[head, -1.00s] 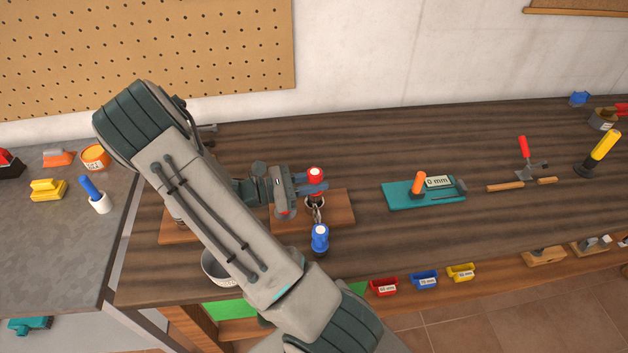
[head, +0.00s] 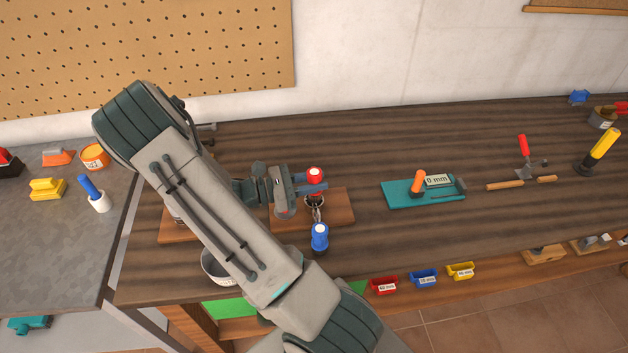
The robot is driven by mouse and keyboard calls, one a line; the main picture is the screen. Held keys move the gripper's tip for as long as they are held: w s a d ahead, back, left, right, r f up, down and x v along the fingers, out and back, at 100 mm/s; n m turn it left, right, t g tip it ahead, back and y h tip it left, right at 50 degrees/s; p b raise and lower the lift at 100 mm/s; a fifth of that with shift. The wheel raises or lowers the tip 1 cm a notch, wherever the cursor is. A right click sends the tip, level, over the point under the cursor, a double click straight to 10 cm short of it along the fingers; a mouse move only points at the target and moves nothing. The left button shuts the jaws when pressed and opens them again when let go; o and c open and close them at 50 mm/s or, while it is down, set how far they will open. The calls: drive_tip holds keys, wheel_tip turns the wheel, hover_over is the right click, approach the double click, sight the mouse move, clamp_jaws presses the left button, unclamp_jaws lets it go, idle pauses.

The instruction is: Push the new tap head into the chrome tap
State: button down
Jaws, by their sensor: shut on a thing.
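The chrome tap (head: 318,212) stands on a brown wooden board (head: 343,208) near the front of the bench, partly covered by my gripper. A blue-capped part (head: 320,236) is at its front end. A red-capped piece (head: 315,174) with a pale top, which looks like the new tap head, sits upright above the back of the tap. My gripper (head: 316,188) reaches in from the left, shut on this piece just below its red cap. The fingers hide its lower end, so I cannot tell how deep it sits in the tap.
A metal bowl (head: 217,267) stands beneath my arm at the bench's front edge. A teal tray (head: 398,198) with an orange-handled tool lies to the right. Red, blue and yellow bins (head: 424,279) sit along the front. The bench between board and teal tray is clear.

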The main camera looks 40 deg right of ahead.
drive_tip(key=shift+f+b, duration=0.6)
drive_tip(key=shift+f, duration=0.4)
drive_tip(key=shift+r, duration=0.1)
drive_tip(key=shift+r+p, duration=1.05)
drive_tip(key=shift+r, duration=0.15)
drive_tip(key=shift+w, duration=0.1)
drive_tip(key=shift+f, duration=0.25)
drive_tip(key=shift+f+b, duration=0.65)
drive_tip(key=shift+f, duration=0.35)
drive_tip(key=c, duration=1.1)
unclamp_jaws()
